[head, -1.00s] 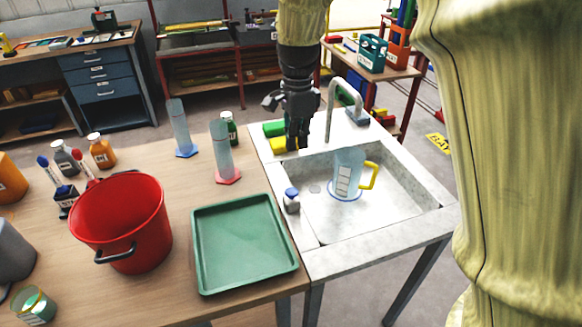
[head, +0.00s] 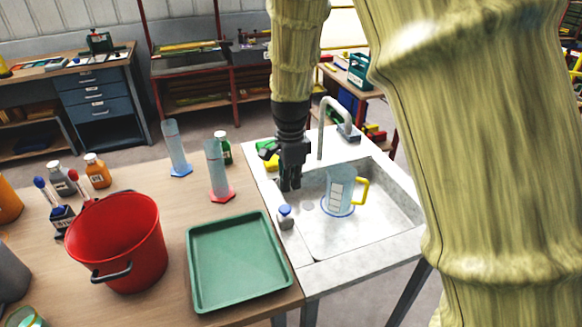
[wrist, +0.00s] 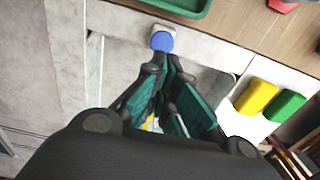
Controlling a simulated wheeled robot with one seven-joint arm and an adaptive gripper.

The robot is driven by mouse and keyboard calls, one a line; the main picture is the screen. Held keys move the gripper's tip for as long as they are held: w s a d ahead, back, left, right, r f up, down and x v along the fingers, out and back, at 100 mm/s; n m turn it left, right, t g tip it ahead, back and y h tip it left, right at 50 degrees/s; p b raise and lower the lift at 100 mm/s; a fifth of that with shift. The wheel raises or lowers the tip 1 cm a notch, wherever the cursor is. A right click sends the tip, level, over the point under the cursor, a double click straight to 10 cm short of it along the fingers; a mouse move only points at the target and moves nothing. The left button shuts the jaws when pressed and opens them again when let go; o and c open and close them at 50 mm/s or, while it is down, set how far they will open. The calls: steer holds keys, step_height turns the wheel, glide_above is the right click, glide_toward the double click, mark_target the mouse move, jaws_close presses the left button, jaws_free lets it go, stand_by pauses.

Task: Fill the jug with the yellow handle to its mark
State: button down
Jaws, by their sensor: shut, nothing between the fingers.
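The clear jug with the yellow handle (head: 341,190) stands upright in the sink basin (head: 385,214), under the spout of the tap (head: 333,113). Its mark lines show on a white scale; I cannot tell whether it holds water. A small white item with a blue top (head: 285,216) is on the sink's left rim, and it also shows in the wrist view (wrist: 162,40). My gripper (head: 289,188) is shut and empty, pointing down over the basin's left side, behind the blue-topped item and left of the jug. In the wrist view the jug is mostly hidden behind the fingers.
A green tray (head: 238,262) and a red bucket (head: 116,240) stand on the wooden table left of the sink. Two tall cylinders (head: 218,172) (head: 176,150) and a green bottle (head: 222,148) stand behind the tray. A yellow sponge (head: 271,163) lies on the sink's back left corner.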

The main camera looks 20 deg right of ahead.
mark_target(285, 210)
steer(key=shift+s+f+p, duration=0.1)
steer(key=shift+f+p, duration=0.55)
steer(key=shift+f, duration=2.45)
